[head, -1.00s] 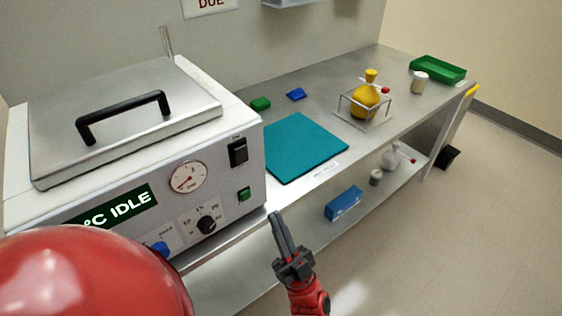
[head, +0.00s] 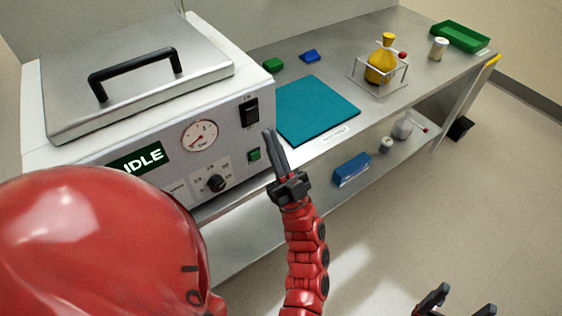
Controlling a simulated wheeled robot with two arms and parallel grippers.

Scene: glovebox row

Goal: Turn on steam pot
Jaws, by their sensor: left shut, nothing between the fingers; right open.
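The steam pot (head: 110,135) is a white box with a steel lid (head: 135,65) and black handle, at the left of the bench. The lid is down. Its front panel has a display (head: 140,158) reading "IDLE", a round gauge (head: 200,136), a black rocker switch (head: 250,112), a green button (head: 254,155) and a black knob (head: 216,183). My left gripper (head: 269,133) is shut and empty, pointing up, just right of the switch and button. I cannot tell whether it touches the panel. My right gripper (head: 462,300) is open and empty at the bottom right, partly cut off.
A teal mat (head: 313,108) lies right of the pot. Beyond are a yellow flask (head: 381,66) in a wire stand, a white jar (head: 438,49) and a green tray (head: 461,36). A blue box (head: 351,170) is on the lower shelf.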

